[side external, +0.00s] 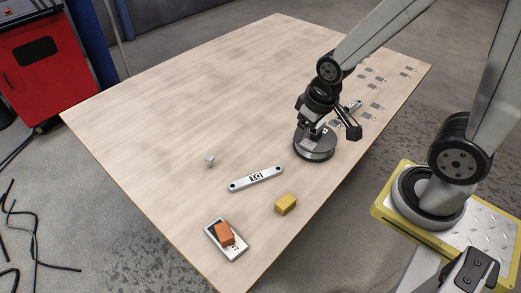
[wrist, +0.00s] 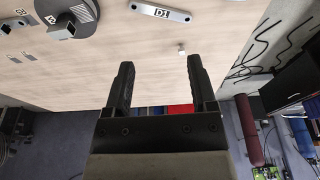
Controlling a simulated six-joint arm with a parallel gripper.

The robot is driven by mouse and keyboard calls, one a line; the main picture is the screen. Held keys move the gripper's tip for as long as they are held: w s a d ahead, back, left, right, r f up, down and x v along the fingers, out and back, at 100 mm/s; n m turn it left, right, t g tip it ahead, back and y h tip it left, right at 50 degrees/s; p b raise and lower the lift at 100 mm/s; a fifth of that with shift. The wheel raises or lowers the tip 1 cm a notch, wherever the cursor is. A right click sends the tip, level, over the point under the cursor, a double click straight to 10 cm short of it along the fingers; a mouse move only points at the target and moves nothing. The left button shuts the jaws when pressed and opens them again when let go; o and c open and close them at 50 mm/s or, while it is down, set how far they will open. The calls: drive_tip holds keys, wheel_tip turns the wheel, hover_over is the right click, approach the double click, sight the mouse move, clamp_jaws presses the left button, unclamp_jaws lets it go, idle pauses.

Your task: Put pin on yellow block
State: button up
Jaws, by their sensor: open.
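A yellow block (side external: 286,204) lies near the table's front edge in the side view. I do not see it in the wrist view. A small silver piece (side external: 210,160), possibly the pin, stands alone on the table to its upper left. The same piece looks like a small pale block in the wrist view (wrist: 181,49). My gripper (wrist: 158,64) is open, with empty space between its two dark fingers. In the side view, my dark wrist is above the table, close to the round grey base, and its fingers are hard to make out.
A flat silver link marked D1 (side external: 256,179) lies between the silver piece and the yellow block. An orange block (side external: 225,233) lies on a pale-rimmed tray (side external: 238,254) at the front corner. A round grey base (side external: 316,148) stands under my wrist. The table's left side is clear.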

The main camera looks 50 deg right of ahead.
drive_tip(key=shift+o, duration=0.4)
drive_tip(key=n+g, duration=0.1)
drive_tip(key=n, duration=0.1)
hover_over(210, 158)
drive_tip(key=shift+s+d+f, duration=0.1)
drive_tip(key=shift+s+f, duration=0.05)
drive_tip(key=shift+f, duration=5.25)
drive_tip(key=shift+s+f, duration=0.15)
drive_tip(key=shift+f, duration=5.2)
drive_tip(key=shift+w+f, duration=0.15)
drive_tip(key=shift+f, duration=1.15)
